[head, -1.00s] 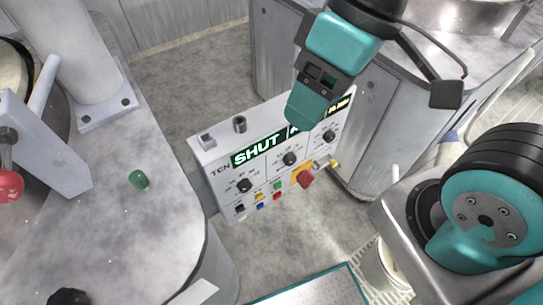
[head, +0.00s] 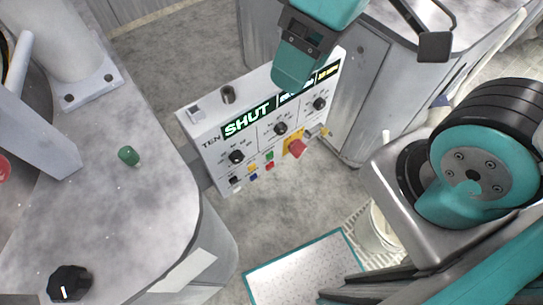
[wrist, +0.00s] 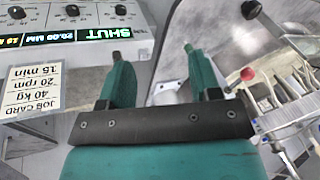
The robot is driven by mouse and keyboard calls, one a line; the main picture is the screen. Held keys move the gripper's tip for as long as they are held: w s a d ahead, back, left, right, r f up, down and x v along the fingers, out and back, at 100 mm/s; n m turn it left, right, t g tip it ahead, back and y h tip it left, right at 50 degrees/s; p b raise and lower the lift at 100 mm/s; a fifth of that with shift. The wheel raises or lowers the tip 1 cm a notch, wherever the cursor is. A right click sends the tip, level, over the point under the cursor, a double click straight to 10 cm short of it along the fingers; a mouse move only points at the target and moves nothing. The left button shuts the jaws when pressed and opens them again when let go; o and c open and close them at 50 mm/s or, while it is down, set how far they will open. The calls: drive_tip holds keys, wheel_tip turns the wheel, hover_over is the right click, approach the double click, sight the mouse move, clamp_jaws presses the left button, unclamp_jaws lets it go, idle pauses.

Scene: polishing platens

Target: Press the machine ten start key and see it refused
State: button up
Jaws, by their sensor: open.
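The machine ten control box (head: 210,150) stands in the middle of the head view, marked TEN, its display (head: 247,120) lit with SHUT. Below are three black knobs and several small coloured keys, including a green key (head: 269,156) and a red key (head: 270,166). I cannot read the key labels. A red mushroom button (head: 297,149) sits on a yellow plate at the right. My gripper (head: 290,80) hangs in front of the box's upper edge, hiding part of the display. In the wrist view my gripper (wrist: 153,55) is open and empty; the display (wrist: 95,36) appears upside down beyond it.
A job card (wrist: 35,88) reads 15 min, 20 rpm, 40 kg. A grey worktop (head: 110,200) with a green button (head: 128,156) and a black knob (head: 69,283) fills the left. A grey cabinet (head: 355,90) stands behind the box at right. A teal-edged panel (head: 305,265) lies below.

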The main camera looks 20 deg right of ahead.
clamp_jaws()
drive_tip(key=shift+f, duration=0.1)
idle(1.5)
